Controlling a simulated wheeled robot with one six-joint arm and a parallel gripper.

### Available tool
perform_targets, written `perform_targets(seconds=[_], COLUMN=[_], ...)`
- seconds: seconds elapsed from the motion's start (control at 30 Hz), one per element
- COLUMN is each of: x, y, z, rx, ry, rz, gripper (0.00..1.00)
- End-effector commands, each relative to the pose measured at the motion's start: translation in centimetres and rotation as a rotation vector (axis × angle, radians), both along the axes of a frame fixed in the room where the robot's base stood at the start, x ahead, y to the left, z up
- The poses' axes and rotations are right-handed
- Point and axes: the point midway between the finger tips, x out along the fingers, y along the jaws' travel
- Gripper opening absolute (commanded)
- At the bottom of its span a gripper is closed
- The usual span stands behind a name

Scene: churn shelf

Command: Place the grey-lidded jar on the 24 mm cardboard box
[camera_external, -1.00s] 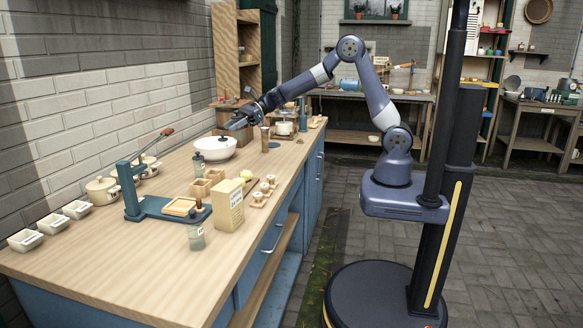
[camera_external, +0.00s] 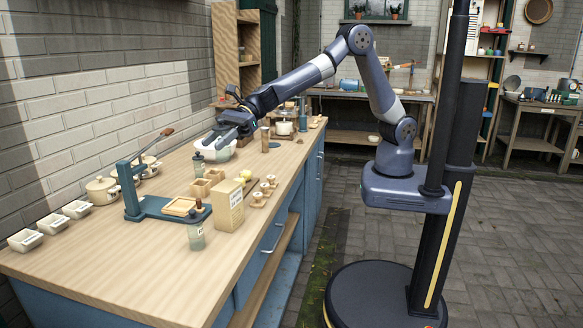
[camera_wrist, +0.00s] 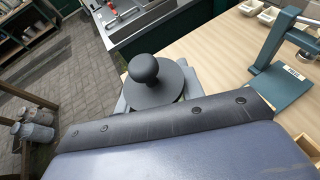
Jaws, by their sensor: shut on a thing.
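A jar with a dark grey lid and a ball knob (camera_wrist: 148,82) sits between the jaws of my gripper (camera_wrist: 155,92) in the wrist view; its body is mostly hidden under the lid. In the external view my gripper (camera_external: 207,143) is low over the worktop, shut on the grey-lidded jar (camera_external: 198,167), which is upright at or close to the worktop. I cannot tell whether its base touches. A tall tan cardboard box (camera_external: 228,208) stands nearer the camera, at the worktop's right edge; its label is too small to read.
A white bowl (camera_external: 221,152) is behind my gripper. Small wooden boxes (camera_external: 201,188) stand between jar and cardboard box. A blue lever press (camera_external: 133,195) is to the left. Another clear jar (camera_external: 195,235) stands in front. Small cups (camera_external: 258,199) sit right.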

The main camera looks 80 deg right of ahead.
Motion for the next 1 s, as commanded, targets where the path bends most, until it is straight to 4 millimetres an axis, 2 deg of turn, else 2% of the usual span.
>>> perform_targets(seconds=[0.03,0.1,0.27,0.5,0.93,0.97,1.0], x=[0.0,0.0,0.1,0.1,0.1,0.1,0.1], y=[0.0,-0.1,-0.1,-0.1,-0.1,-0.1,-0.1], z=[-1.4,-2.5,-3.9,-7.2,-7.9,-7.9,-7.8], rx=[-0.001,-0.002,0.000,-0.001,0.001,0.000,0.000], ry=[0.005,0.004,0.001,0.002,-0.001,0.000,0.000], rz=[-0.001,-0.001,0.000,-0.001,-0.001,-0.001,-0.001], gripper=[0.11,0.11,0.11,0.11,0.11,0.38,0.41])
